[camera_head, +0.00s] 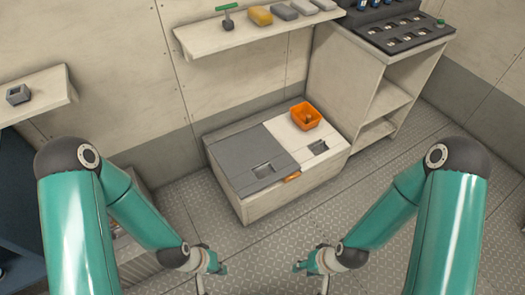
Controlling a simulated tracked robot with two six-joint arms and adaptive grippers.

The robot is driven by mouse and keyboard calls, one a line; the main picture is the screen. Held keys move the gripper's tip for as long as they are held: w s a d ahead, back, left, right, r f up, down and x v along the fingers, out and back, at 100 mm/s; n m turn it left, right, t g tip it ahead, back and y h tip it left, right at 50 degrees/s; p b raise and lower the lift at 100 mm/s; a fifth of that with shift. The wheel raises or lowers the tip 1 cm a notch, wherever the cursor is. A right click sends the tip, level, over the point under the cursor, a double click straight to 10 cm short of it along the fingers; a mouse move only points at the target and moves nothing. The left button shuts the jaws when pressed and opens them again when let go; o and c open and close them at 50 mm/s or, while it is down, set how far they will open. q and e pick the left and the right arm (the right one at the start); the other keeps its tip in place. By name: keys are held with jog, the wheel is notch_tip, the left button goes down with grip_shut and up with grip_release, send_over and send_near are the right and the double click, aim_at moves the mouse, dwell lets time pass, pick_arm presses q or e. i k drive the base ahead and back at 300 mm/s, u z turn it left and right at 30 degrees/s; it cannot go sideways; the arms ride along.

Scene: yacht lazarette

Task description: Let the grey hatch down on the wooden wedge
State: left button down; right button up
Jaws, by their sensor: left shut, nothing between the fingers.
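The grey hatch (236,158) forms the left half of the lid on a low pale locker (310,178). It lies flat or nearly flat; I cannot tell if its front edge is slightly raised. It has a recessed handle near its front edge. A small orange-brown piece (292,177), which looks like the wooden wedge, shows at the locker's front rim by the hatch's right front corner. My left gripper (203,284) is shut and empty, in front of the locker, apart from it. My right gripper (312,282) is also in front, low in view; its fingers are unclear.
A white hatch (322,152) beside the grey one carries an orange bin (306,116) with a small item inside. A wall shelf (245,37) above holds a green-handled tool and several blocks. An open cabinet (345,85) stands at right. The floor between my arms is clear.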

aim_at(252, 160)
jog(key=u, duration=0.3)
jog(key=i, duration=0.9)
jog(key=u, duration=0.55)
